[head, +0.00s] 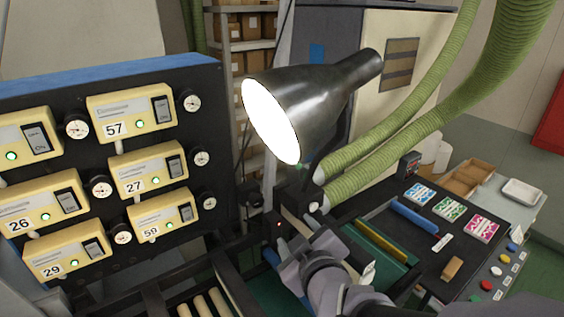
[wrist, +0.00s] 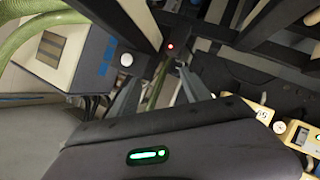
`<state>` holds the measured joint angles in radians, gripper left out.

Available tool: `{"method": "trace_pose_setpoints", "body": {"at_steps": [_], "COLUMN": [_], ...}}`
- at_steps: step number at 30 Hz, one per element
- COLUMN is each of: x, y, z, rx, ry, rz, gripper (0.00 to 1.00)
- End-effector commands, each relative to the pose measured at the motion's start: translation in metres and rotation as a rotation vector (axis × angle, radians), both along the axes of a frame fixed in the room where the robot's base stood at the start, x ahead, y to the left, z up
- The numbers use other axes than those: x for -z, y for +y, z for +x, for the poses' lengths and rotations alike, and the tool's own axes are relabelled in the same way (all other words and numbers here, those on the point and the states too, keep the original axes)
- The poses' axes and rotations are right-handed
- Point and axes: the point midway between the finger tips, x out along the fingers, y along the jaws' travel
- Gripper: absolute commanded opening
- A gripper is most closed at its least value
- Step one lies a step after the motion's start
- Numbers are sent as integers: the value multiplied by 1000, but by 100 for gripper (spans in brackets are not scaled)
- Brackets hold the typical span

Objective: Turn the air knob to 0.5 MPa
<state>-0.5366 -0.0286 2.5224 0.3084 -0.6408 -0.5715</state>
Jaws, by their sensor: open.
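A small white round knob (head: 313,207) sits on a dark block beside the lamp's base. A similar white knob shows in the wrist view (wrist: 126,59), left of the fingers. I cannot tell whether it is the air knob, and no MPa scale is readable. Round white-faced dials (head: 77,128) sit on the black panel at left, too small to read. My gripper (head: 297,232) is open near the dark block, low in the middle. In the wrist view my gripper (wrist: 160,70) has its two grey fingers apart with nothing between them, below a small red light (wrist: 171,46).
A lit lamp (head: 310,105) hangs over the middle. Green hoses (head: 400,135) run behind it to the block. The black panel (head: 225,130) carries several yellow numbered boxes (head: 130,113). At right, a dark table holds coloured cards (head: 450,207), a blue bar (head: 414,218) and coloured buttons (head: 497,271).

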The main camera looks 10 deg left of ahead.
Motion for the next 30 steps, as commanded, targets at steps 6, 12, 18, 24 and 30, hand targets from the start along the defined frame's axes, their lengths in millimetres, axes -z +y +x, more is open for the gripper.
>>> {"method": "trace_pose_setpoints", "body": {"at_steps": [6, 12, 18, 24, 30], "x": [12, 22, 36, 49, 55], "y": [48, 71, 101, 122, 131], "z": [-2, 36, 87, 124, 138], "rx": [-151, -150, -149, -148, -149], "ry": [-184, -184, -184, -186, -187], "rz": [-123, -125, -123, -121, -121], "gripper": [56, 56, 56, 56, 56]}}
